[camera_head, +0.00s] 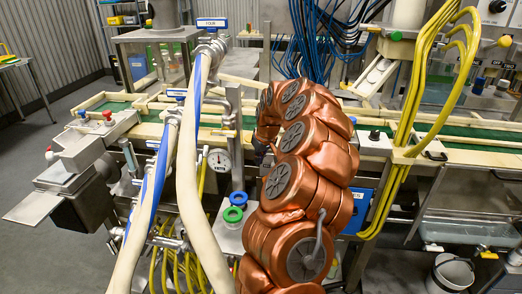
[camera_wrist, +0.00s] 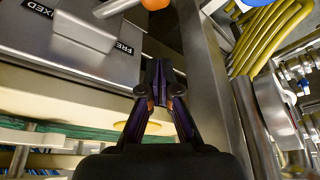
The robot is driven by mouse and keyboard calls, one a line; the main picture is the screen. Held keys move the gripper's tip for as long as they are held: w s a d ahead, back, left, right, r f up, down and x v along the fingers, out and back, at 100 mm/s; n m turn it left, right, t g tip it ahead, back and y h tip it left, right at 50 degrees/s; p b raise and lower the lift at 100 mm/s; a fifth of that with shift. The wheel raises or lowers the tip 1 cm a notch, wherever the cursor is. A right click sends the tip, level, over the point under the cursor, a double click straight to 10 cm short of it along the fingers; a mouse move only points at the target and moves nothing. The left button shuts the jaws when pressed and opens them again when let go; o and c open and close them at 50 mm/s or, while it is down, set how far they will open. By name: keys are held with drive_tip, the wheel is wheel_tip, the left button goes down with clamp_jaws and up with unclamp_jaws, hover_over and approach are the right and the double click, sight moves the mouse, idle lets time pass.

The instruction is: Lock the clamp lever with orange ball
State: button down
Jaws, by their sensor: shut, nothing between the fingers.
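The orange ball (camera_wrist: 155,4) of the clamp lever shows at the top edge of the wrist view, cut off by the frame. A pale metal rod (camera_wrist: 118,7) runs to it from the left, beside a grey metal block with lettered labels. My gripper (camera_wrist: 158,70) is shut and empty, with its fingertips below the ball in the picture and apart from it. In the head view my copper-coloured arm covers the middle of the machine, and I cannot make out the orange ball or my fingertips there.
A bundle of yellow hoses (camera_head: 440,75) hangs at the right and also shows in the wrist view (camera_wrist: 268,38). Thick cream hoses (camera_head: 188,170) stand at the left. A pressure gauge (camera_head: 219,160) sits left of my arm. A grey bucket (camera_head: 452,273) stands at the lower right.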

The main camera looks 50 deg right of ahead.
drive_tip(key=shift+s+a+f+p, duration=0.2)
drive_tip(key=shift+s+f+p, duration=0.25)
drive_tip(key=shift+s+f, duration=0.4)
drive_tip(key=shift+s+a+f+p, duration=0.15)
drive_tip(key=shift+s+f+p, duration=0.35)
drive_tip(key=shift+f, duration=0.55)
